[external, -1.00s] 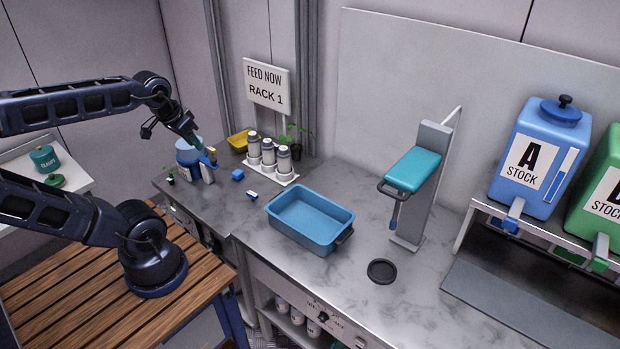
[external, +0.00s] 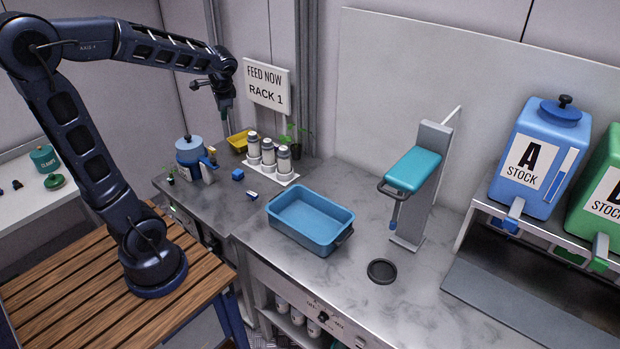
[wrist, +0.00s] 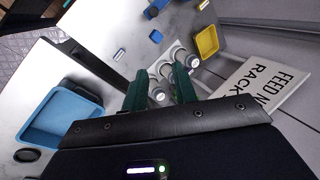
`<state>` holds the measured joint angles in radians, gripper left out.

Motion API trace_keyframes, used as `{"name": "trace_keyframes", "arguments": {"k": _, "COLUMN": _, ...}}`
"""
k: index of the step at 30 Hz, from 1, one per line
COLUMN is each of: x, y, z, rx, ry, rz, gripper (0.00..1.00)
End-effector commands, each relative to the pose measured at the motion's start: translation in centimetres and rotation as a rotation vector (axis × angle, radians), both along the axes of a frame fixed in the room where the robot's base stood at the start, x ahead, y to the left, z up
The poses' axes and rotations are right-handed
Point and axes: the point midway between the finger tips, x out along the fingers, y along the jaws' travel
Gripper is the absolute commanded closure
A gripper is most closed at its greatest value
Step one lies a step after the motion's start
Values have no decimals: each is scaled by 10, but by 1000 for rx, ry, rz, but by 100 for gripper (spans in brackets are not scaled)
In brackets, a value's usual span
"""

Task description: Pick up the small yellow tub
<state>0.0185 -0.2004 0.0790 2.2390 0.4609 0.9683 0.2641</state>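The small yellow tub (external: 238,143) stands at the back left of the grey counter, behind the white bottles and partly hidden by them. It also shows in the wrist view (wrist: 207,41) at upper right, and looks empty. My gripper (external: 226,106) is raised above the back left of the counter, apart from the tub. In the wrist view, the two green fingers of my gripper (wrist: 160,84) stand apart with nothing held between them.
Several white bottles (external: 268,153) stand in a holder beside the tub. A blue lidded pot (external: 190,156) and a blue cube (external: 238,174) are close by. The sign (external: 266,88) is behind, near my gripper. A blue tray (external: 327,243) lies further right.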

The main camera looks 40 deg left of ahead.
Motion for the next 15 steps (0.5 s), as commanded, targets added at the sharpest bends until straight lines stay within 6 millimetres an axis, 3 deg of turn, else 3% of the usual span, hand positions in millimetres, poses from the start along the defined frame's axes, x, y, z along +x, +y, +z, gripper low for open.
{"name": "trace_keyframes", "arguments": {"k": 15, "x": 121, "y": 61, "z": -56, "rx": 264, "ry": 249, "rz": -237, "gripper": 72}}
